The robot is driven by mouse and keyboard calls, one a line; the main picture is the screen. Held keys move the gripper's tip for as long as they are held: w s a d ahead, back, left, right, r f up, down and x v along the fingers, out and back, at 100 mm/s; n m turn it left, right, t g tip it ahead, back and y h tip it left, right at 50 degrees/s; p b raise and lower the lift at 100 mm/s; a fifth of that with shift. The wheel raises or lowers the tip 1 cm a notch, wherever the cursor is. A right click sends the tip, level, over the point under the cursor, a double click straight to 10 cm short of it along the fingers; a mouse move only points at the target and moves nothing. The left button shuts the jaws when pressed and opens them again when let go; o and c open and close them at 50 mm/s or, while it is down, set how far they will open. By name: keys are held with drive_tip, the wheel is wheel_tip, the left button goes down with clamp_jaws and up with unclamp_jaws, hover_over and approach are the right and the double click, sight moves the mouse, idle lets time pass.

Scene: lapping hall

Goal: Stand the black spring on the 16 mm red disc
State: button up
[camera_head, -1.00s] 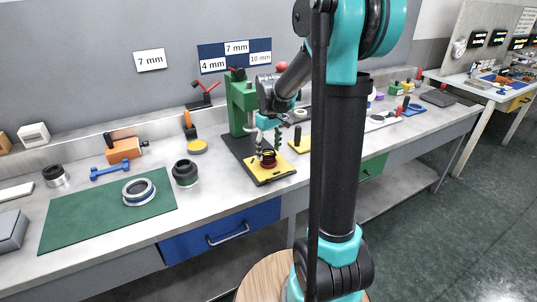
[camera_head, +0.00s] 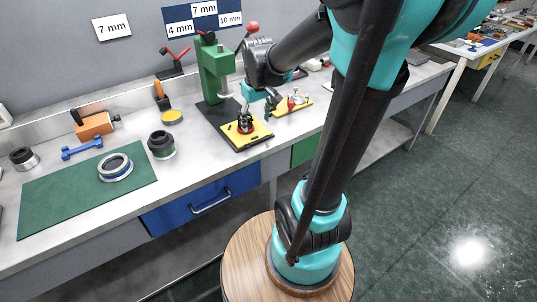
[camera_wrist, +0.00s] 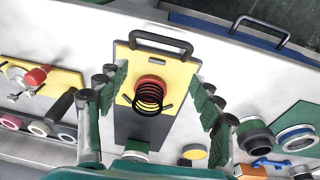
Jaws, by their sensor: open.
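The black spring (camera_wrist: 148,98) shows in the wrist view as open coils. It appears to stand upright on the red disc (camera_wrist: 150,79), whose edge shows past the coils; its exact seating is hidden. Both are on a yellow plate (camera_wrist: 180,72) with a dark handle. In the head view the red disc (camera_head: 246,128) is small on the yellow plate (camera_head: 262,134) in front of the green press (camera_head: 213,70). My gripper (camera_wrist: 158,76) is open, its green-padded fingers wide on either side of the spring and apart from it. It also shows above the plate in the head view (camera_head: 256,107).
A dark ring part (camera_head: 161,145) and a blue-and-white ring (camera_head: 115,168) on a green mat (camera_head: 60,205) lie to the left. A second yellow plate (camera_head: 297,108) with a red-knobbed fitting stands to the right. A round yellow piece (camera_head: 172,116) lies behind.

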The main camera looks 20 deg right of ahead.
drive_tip(key=s+d+f+m+t, duration=0.1)
drive_tip(key=s+f+m+t, duration=0.1)
drive_tip(key=s+f, duration=0.7)
drive_tip(key=s+m, duration=0.1)
drive_tip(key=s, duration=0.3)
drive_tip(key=shift+d+f+m, duration=0.3)
drive_tip(key=shift+d+f, duration=0.05)
drive_tip(key=shift+d, duration=0.05)
